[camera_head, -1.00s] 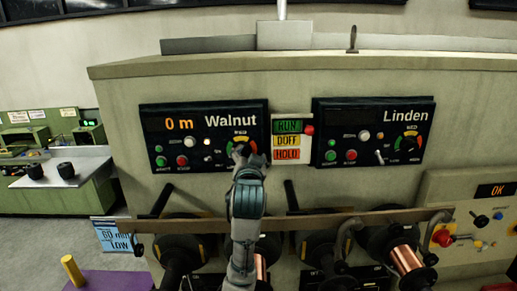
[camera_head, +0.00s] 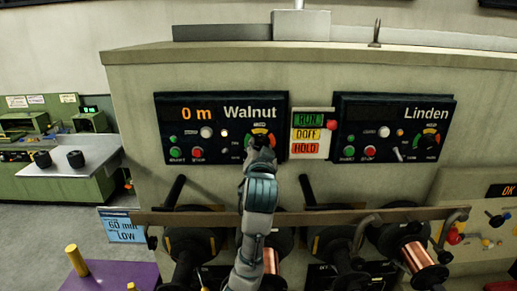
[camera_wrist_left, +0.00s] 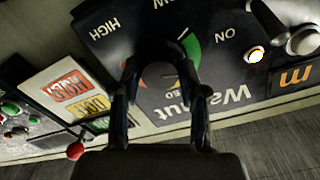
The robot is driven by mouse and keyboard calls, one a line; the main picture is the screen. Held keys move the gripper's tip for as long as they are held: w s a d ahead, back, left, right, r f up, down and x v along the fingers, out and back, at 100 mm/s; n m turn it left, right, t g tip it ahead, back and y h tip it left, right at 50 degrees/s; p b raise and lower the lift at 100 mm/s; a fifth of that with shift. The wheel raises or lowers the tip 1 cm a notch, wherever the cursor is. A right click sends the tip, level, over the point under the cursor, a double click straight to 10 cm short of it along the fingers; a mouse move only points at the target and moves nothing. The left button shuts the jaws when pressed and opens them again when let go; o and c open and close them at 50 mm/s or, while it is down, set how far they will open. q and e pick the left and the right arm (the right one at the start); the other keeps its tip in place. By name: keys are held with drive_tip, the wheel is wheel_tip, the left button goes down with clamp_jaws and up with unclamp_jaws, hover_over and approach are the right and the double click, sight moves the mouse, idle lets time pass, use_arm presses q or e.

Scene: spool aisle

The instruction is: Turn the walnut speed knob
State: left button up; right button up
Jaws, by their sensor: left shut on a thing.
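The Walnut panel (camera_head: 222,124) is a black box on the machine front, with an orange "0 m" readout. Its speed dial (camera_head: 261,129), with a coloured arc, is at the panel's lower right. My left gripper (camera_head: 259,150) is in front of that dial and hides most of the knob. In the left wrist view, the round dark walnut speed knob (camera_wrist_left: 158,73) sits between the two fingers of my left gripper (camera_wrist_left: 161,62), which is shut on it. The knob's exact pointer angle is hard to read. My right gripper is not in view.
A RUN/DOFF/HOLD sign (camera_head: 309,135) with a red ball stands just right of the panel. The similar Linden panel (camera_head: 391,127) is beyond it. A horizontal rail (camera_head: 300,217) and copper spools (camera_head: 415,256) lie below. A green bench (camera_head: 65,187) stands at left.

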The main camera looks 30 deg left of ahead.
use_arm(q)
drive_tip(key=shift+w+a+f, duration=0.1)
drive_tip(key=shift+a+f, duration=0.05)
drive_tip(key=shift+f, duration=0.15)
drive_tip(key=shift+r+n, duration=0.1)
drive_tip(key=shift+n, duration=0.5)
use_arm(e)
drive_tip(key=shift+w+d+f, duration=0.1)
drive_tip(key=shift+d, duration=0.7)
